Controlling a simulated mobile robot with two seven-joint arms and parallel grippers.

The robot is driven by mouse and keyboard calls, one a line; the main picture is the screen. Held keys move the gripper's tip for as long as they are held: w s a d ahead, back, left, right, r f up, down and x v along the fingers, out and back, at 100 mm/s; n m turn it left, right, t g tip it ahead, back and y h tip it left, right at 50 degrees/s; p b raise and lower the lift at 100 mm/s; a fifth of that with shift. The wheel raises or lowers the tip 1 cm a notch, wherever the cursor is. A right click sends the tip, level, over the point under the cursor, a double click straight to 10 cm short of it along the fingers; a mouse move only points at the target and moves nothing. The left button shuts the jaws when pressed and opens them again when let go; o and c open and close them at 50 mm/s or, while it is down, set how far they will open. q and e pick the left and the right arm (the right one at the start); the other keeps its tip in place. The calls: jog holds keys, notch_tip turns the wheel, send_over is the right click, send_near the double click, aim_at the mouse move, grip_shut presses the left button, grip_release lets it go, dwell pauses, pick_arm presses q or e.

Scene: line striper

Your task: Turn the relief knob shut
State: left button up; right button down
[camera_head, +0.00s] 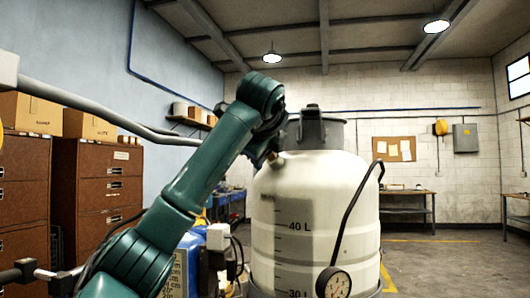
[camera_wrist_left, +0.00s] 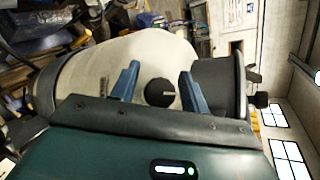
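The relief knob (camera_wrist_left: 160,92) is a round black knob with a pale pointer line, on the shoulder of the white tank (camera_wrist_left: 88,75). In the wrist view it shows between the two blue fingers of my left gripper (camera_wrist_left: 160,70). The fingers are apart, with a gap on each side of the knob. Whether they reach around it in depth I cannot tell. In the head view my left arm reaches up to the upper left of the tank (camera_head: 315,205), and its wrist hides the knob. My right gripper is not in view.
A dark collar and lid (camera_head: 318,128) top the tank. Brown cabinets (camera_head: 108,190) with boxes stand left. A workbench (camera_head: 405,197) is at the back right, with open floor before it.

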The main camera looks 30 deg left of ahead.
pick_arm(q)
jog(key=b+v, duration=0.3)
jog(key=v, duration=1)
jog(key=shift+s+d+b, duration=0.1)
jog(key=shift+b, duration=0.2)
